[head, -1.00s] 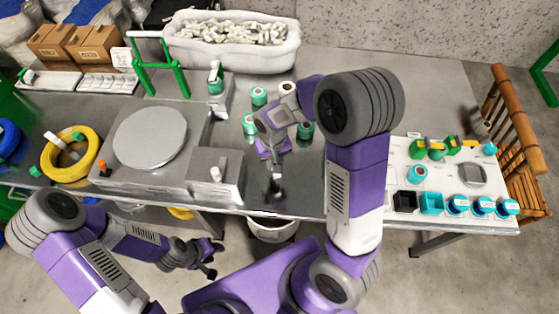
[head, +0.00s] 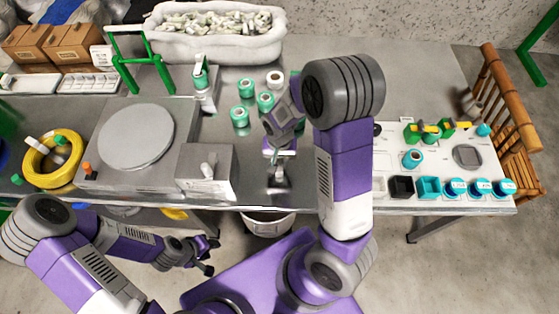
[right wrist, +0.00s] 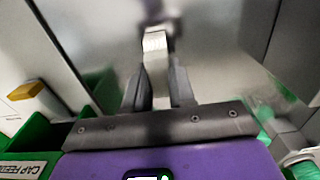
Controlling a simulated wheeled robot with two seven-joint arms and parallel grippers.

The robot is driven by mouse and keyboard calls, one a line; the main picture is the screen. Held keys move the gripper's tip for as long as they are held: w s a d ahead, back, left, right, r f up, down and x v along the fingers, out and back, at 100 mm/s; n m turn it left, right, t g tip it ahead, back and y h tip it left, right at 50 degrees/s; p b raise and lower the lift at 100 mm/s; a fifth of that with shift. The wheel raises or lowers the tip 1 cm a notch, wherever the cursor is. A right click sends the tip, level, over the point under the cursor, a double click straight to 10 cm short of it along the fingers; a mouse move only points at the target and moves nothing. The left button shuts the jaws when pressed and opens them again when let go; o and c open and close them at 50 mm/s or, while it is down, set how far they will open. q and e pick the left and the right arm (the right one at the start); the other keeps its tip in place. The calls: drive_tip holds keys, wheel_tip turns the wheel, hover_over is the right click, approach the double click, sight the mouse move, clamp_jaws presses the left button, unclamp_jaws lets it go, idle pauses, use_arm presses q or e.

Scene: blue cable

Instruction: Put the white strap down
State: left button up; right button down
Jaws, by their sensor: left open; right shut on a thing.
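The white strap (right wrist: 156,62) is a short pale band in the right wrist view. It stands between the two dark fingers of my right gripper (right wrist: 158,88), which is shut on it. In the head view my right gripper (head: 278,178) is over the front part of the grey table (head: 310,190), just right of the grey machine; the strap is too small to make out there. I cannot tell whether the strap touches the table. My left gripper (head: 210,256) is open and empty, low in front of the table.
A grey machine with a round plate (head: 133,137) stands left of my right gripper. Several green rolls (head: 240,117) are behind it. A white board with cups (head: 428,187) lies to the right. A white bin (head: 268,224) is below the table edge.

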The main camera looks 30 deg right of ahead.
drive_tip(key=shift+f, duration=0.2)
drive_tip(key=c, duration=0.9)
unclamp_jaws()
drive_tip(key=shift+c, duration=0.2)
drive_tip(key=shift+r, duration=0.15)
